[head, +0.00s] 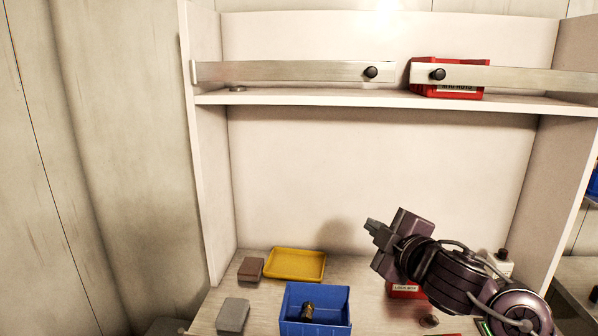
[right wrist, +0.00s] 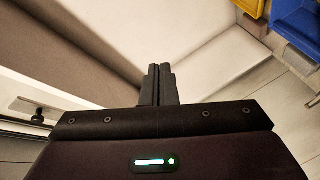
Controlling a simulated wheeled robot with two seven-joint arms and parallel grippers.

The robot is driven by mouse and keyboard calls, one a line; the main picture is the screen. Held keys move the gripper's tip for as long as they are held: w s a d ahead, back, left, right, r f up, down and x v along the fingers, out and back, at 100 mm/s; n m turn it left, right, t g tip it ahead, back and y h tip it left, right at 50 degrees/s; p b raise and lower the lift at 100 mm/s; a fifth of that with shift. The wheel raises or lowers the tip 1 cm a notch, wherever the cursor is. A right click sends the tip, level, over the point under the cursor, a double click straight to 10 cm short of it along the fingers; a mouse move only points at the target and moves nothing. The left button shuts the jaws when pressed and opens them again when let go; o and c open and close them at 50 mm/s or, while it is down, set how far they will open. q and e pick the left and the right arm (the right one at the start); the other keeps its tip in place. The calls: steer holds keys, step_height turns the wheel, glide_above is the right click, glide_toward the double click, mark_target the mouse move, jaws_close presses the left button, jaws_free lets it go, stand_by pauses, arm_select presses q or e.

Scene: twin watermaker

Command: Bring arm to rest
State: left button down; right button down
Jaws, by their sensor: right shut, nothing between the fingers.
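My right gripper (head: 371,228) is in the right half of the head view, raised over the worktop in front of the back panel. Its fingers point to the left. In the right wrist view the two dark fingers (right wrist: 158,84) lie together, shut, with nothing between them. My right arm comes in from the lower right and hides part of the worktop. My left gripper does not show in either view.
A blue bin (head: 315,308) holding a small dark part, a yellow tray (head: 295,264), a brown block (head: 251,269) and a grey block (head: 233,315) stand on the worktop. A red bin (head: 407,290) is partly behind my arm. A shelf (head: 330,99) above carries another red bin (head: 449,77).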

steer(key=s+d+f+m+g+h, duration=0.15)
steer(key=s+f+m, duration=0.3)
steer(key=f, duration=0.45)
steer(key=s+f+m+g+h, duration=0.25)
steer(key=s+f, duration=0.35)
steer(key=f, duration=0.4)
steer(key=s+d+f+m+g, duration=0.2)
steer(key=s+f+m+g, duration=0.15)
steer(key=s+f, duration=0.4)
steer(key=s+d+f+m+g, duration=0.1)
steer(key=s+f+m+g, duration=0.3)
steer(key=s, duration=0.7)
step_height(320, 180, down, 32)
steer(key=s+n+g, duration=0.1)
steer(key=s+g, duration=0.1)
steer(key=s, duration=0.1)
steer(key=s+d+f, duration=0.2)
steer(key=s+f, duration=0.6)
steer(key=s, duration=0.1)
steer(key=s+d+f+g+h, duration=0.1)
steer(key=s+d+f, duration=0.1)
steer(key=s+f, duration=0.6)
steer(key=shift+s+f, duration=0.4)
steer(key=shift+s, duration=0.3)
